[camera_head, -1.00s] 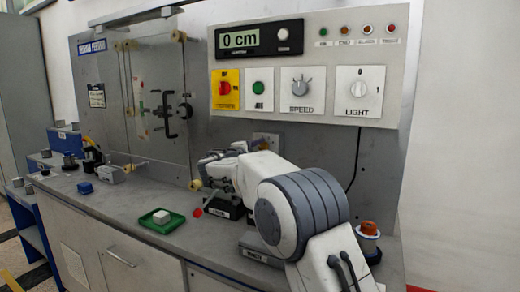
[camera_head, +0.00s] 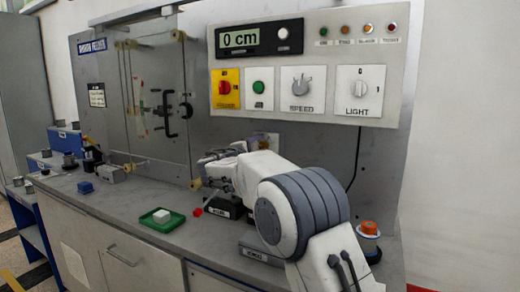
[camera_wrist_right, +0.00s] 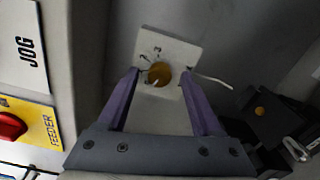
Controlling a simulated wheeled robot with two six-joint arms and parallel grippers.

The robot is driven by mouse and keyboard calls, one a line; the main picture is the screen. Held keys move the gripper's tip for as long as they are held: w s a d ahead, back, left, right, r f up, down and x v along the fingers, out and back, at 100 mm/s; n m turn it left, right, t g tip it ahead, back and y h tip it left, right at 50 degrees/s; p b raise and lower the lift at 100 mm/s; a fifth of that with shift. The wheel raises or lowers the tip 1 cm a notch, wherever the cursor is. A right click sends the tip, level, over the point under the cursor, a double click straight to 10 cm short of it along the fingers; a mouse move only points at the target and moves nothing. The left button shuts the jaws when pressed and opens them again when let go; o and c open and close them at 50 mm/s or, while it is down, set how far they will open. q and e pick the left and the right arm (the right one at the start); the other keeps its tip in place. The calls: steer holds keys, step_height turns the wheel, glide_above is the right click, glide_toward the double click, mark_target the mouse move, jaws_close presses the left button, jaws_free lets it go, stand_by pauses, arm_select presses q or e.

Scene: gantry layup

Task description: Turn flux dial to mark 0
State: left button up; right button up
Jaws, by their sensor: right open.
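The flux dial shows in the right wrist view as a round brass knob (camera_wrist_right: 160,74) on a white plate (camera_wrist_right: 177,47) with small dark marks. The marks look like a 2 and a 3; a mark 0 is not readable. A pale pointer line shows on the knob's lower left. My right gripper (camera_wrist_right: 160,78) is open, its two purple fingers on either side of the knob. I cannot tell whether they touch it. In the head view, my right gripper (camera_head: 217,163) is by the back panel, and my arm hides part of that area. My left gripper is not in view.
A control panel (camera_head: 310,112) with a red switch, green button, speed and light knobs is above. On the bench are a green tray (camera_head: 150,222) with a white block, a blue block (camera_head: 85,187) and an orange-topped button (camera_head: 370,229). The front-left bench is partly clear.

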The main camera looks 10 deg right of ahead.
steer(key=b+v, duration=0.1)
steer(key=v, duration=0.9)
steer(key=shift+b, duration=0.3)
steer(key=shift+s+a, duration=0.1)
steer(key=s+a+f+m+g+y, duration=0.2)
steer(key=s+f+g+y, duration=0.25)
steer(key=s+f, duration=0.75)
steer(key=s+a+f+m+g+y, duration=0.15)
steer(key=s+f+g+y, duration=0.45)
steer(key=s, duration=1.1)
steer(key=s+a+f+m+g+y, duration=0.2)
steer(key=s+f+g, duration=0.2)
steer(key=s+f, duration=0.85)
step_height(320, 180, up, 22)
steer(key=s+p, duration=0.2)
steer(key=p, duration=1.7)
steer(key=shift+t, duration=0.25)
